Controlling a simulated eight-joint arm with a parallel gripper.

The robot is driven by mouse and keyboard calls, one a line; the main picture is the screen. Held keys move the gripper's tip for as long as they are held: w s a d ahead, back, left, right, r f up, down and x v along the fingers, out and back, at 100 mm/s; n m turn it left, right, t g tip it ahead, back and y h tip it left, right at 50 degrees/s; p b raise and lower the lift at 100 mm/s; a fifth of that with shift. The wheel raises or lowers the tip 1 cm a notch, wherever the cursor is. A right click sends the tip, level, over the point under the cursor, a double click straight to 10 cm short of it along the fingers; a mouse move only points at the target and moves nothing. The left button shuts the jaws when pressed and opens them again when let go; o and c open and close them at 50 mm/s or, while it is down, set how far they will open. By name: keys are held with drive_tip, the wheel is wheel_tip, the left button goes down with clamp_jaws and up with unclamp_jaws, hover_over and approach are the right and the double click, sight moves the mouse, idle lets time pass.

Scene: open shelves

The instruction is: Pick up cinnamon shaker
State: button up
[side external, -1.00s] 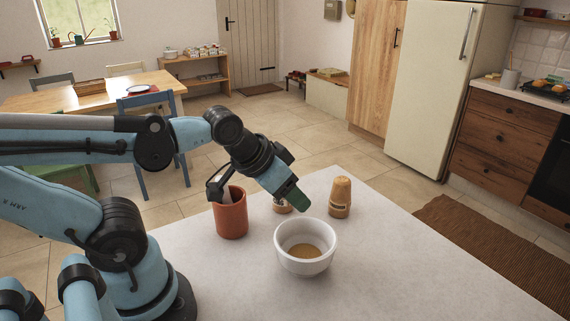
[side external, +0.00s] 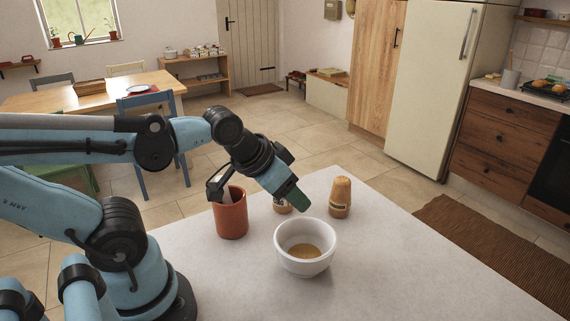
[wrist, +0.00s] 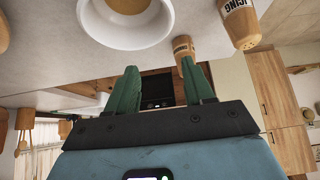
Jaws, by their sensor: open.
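Two tan shakers stand on the worktop. One (side external: 340,197) stands upright behind the bowl, clear of my gripper; its label is too small to read. The other (side external: 282,205) is partly hidden behind my gripper (side external: 295,200). In the wrist view the nearer shaker (wrist: 240,22) reads "ICING". The farther one (wrist: 183,46), label unreadable, shows just beyond the right finger; it appears to be the cinnamon shaker. My gripper's green fingers (wrist: 157,74) are apart with nothing between them, above the worktop near the white bowl (side external: 283,254).
The white bowl, also in the wrist view (wrist: 88,32), holds something brown. A terracotta pot (side external: 232,214) with something pale in it stands close beside my wrist. The worktop (side external: 400,270) is clear on the right and in front.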

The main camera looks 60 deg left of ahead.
drive_tip(key=shift+o, duration=0.2)
drive_tip(key=o, duration=0.7)
drive_tip(key=shift+c, duration=0.2)
